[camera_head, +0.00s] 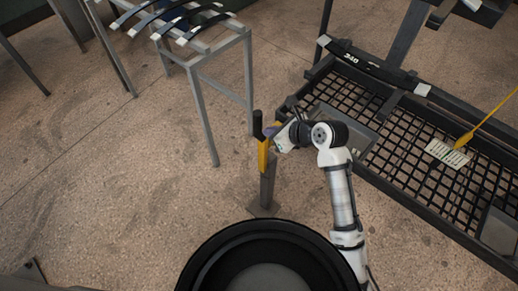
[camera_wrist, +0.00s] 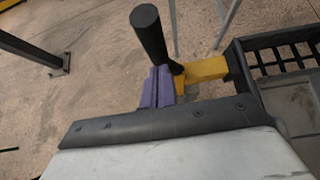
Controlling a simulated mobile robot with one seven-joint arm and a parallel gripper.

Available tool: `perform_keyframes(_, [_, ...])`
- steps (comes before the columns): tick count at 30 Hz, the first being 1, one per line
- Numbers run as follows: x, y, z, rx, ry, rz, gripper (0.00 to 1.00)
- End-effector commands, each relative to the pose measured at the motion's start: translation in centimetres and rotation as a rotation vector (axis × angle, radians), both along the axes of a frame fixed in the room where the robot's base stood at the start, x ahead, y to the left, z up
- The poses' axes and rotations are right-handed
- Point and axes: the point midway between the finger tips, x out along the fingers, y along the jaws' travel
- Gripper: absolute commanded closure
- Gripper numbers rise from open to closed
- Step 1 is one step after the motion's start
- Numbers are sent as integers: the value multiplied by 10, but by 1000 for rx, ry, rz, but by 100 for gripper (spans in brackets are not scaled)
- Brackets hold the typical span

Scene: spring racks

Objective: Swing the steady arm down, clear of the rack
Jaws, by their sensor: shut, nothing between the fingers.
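The steady arm (camera_head: 263,157) is a yellow bar with a black handle (camera_head: 258,126), at the top of a grey post (camera_head: 267,187). In the wrist view its yellow part (camera_wrist: 207,69) runs right from the black handle (camera_wrist: 150,36) towards the rack's corner. I cannot tell its exact angle or whether it touches the rack. My gripper (camera_head: 273,131) is beside the handle; its purple fingers (camera_wrist: 159,90) are shut and empty, close to the handle. Contact is unclear. The black mesh rack (camera_head: 403,172) is on the right.
A grey stand (camera_head: 205,95) with several dark curved strips (camera_head: 165,18) is at upper left. A dark bar (camera_head: 370,66) lies across the rack's far side. A yellow-handled tool (camera_head: 463,142) and a pale slotted plate (camera_head: 446,153) are on the mesh.

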Motion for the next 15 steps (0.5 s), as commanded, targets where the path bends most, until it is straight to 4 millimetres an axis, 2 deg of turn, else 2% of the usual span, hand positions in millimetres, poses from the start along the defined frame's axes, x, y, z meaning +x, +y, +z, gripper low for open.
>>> perform_keyframes(15, [6,8,1,1,0,1,100])
